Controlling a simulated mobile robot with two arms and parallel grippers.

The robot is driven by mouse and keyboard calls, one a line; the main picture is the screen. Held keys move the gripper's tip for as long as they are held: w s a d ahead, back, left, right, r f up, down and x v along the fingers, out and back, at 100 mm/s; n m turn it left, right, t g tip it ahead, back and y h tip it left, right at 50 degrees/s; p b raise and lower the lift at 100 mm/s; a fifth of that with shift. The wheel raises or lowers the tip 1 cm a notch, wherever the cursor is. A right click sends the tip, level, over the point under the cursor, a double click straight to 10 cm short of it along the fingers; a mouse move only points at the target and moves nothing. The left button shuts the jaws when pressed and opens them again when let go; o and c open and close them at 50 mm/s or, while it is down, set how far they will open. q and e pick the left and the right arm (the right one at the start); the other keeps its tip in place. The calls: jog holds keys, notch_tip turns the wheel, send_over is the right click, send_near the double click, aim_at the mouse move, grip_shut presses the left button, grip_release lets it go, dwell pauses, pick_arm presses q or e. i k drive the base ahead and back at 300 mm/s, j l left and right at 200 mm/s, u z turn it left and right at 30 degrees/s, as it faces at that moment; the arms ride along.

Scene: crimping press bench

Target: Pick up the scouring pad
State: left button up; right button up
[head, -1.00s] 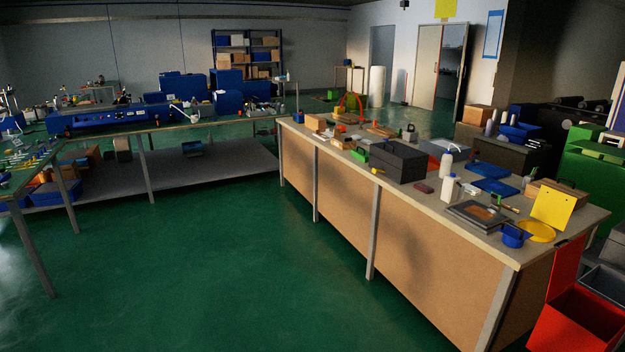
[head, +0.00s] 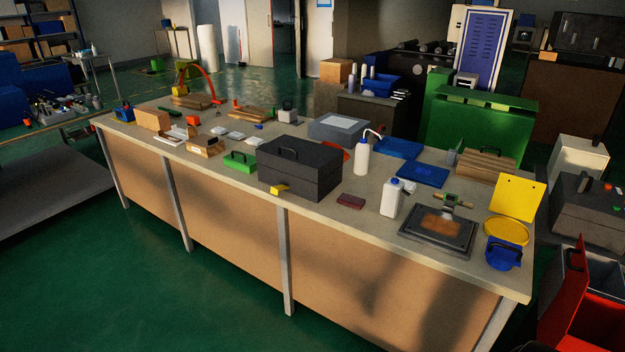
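A small dark red, flat block that looks like the scouring pad (head: 351,201) lies on the bench top (head: 320,222) near its front edge. It sits between the dark grey toolbox (head: 301,170) on its left and a white bottle with a blue cap (head: 391,198) on its right. It appears apart from both, with bare bench top around it. Neither of my grippers shows in the head view.
A grey framed tray (head: 437,243), a yellow round dish (head: 506,231) and a blue container (head: 503,253) stand at the bench's right end. A white squeeze bottle (head: 362,156) stands behind the pad. Green floor (head: 200,290) in front of the bench is clear. A red bin (head: 570,300) is at far right.

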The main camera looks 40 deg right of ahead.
aim_at(357, 202)
jog(key=i+z, duration=0.2)
jog(key=i, duration=0.3)
jog(key=i+j+z, duration=0.2)
jog(key=i, duration=0.3)
jog(key=i+j+z, duration=0.25)
jog(key=i, duration=0.25)
